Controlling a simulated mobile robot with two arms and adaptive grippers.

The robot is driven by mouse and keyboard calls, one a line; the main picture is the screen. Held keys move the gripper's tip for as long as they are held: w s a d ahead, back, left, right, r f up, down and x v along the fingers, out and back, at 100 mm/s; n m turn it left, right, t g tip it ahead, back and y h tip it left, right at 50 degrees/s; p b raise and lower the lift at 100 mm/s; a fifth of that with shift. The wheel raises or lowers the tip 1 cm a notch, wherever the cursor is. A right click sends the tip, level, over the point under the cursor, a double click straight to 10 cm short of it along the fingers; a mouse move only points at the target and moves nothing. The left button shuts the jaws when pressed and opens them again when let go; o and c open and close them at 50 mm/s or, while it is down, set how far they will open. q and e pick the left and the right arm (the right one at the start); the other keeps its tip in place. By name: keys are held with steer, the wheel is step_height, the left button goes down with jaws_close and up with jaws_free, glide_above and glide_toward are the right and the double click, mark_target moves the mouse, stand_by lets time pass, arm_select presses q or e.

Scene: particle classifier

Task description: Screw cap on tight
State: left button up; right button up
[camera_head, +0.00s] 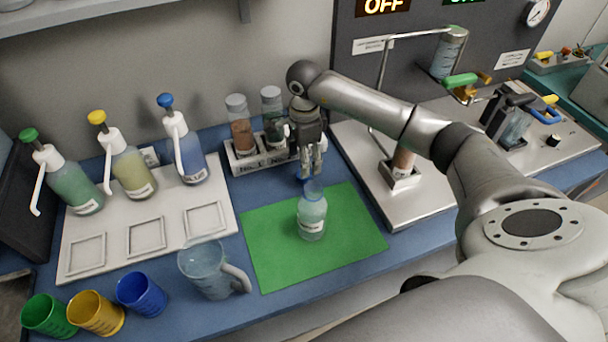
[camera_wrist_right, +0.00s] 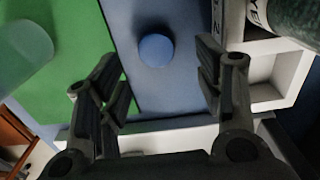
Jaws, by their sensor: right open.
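A blue round cap (camera_wrist_right: 156,50) lies on the blue table just off the green mat, seen in the right wrist view between and beyond my fingers. A clear bottle (camera_head: 312,218) with a pale label stands upright on the green mat (camera_head: 272,262). Blue shows at its neck in the head view; I cannot tell if this is the cap behind it. The bottle also shows in the right wrist view (camera_wrist_right: 22,52), at the left. My right gripper (camera_head: 312,172) points down behind the bottle, open and empty, above the cap. My left gripper is not in view.
A rack (camera_head: 262,158) with two jars stands close to my right gripper. Pump bottles stand on a white tray (camera_head: 90,235) at the left. A clear jug (camera_head: 205,272) and coloured cups (camera_head: 140,294) are at the front. A metal machine base (camera_head: 425,203) is at the right.

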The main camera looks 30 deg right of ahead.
step_height(320, 180, down, 5)
steer(key=shift+s+r+p, duration=0.1)
steer(key=shift+s+p, duration=0.05)
steer(key=shift+p, duration=0.5)
steer(key=c, duration=0.7)
